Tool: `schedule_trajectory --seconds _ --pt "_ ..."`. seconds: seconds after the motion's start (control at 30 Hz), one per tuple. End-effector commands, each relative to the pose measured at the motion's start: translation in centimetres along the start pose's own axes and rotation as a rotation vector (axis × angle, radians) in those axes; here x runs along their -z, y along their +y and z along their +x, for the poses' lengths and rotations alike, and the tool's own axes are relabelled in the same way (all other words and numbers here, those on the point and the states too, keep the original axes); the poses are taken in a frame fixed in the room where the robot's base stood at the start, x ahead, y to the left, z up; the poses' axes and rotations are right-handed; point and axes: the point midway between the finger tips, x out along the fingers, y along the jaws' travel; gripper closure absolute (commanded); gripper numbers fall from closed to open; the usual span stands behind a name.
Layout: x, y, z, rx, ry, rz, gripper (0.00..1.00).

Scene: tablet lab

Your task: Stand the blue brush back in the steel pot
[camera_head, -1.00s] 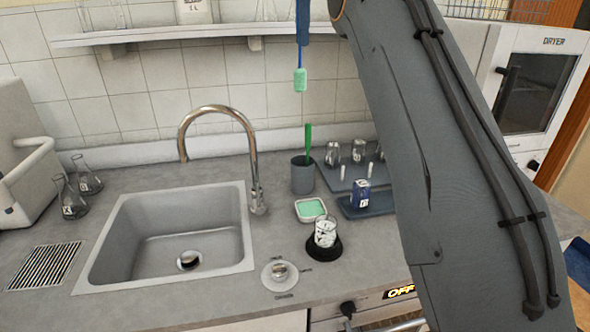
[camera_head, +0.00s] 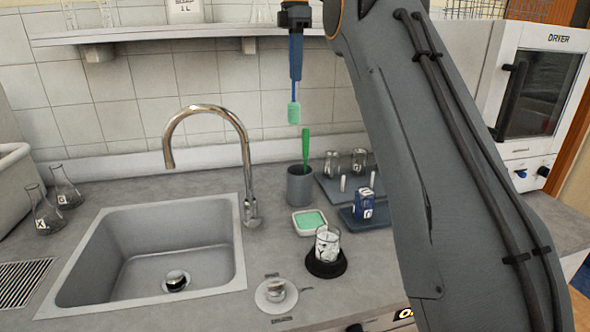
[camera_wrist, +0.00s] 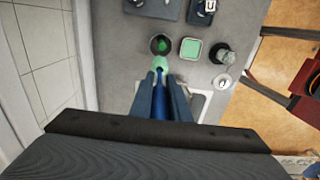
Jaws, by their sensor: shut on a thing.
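The blue brush (camera_head: 296,75) hangs upright with its pale green head down. My gripper (camera_head: 295,22) is shut on its handle at the top of the head view. In the wrist view my gripper's fingers (camera_wrist: 163,88) close on the blue handle, with the green head beyond them. The grey steel pot (camera_head: 300,186) stands on the counter behind the sink's right side. A green-handled tool (camera_head: 305,146) stands in it. The brush head is above the pot in the head view, apart from it. The pot's dark opening shows in the wrist view (camera_wrist: 160,44).
The sink (camera_head: 160,262) and its tall curved tap (camera_head: 243,140) lie left of the pot. A green-filled dish (camera_head: 309,221), a glass on a black base (camera_head: 327,246) and blue trays with glassware (camera_head: 340,189) are close by. A shelf (camera_head: 180,34) runs along the wall.

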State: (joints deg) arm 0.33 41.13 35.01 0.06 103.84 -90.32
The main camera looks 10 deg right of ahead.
Motion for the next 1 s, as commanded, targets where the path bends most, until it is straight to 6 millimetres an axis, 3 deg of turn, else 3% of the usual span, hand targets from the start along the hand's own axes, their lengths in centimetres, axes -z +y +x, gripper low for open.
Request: schedule_trajectory --seconds 0.8,1.0 --pt "0.0 -0.2 18.5 0.004 0.000 0.000 1.00" --pt "0.0 -0.1 21.1 0.001 0.000 0.000 1.00"
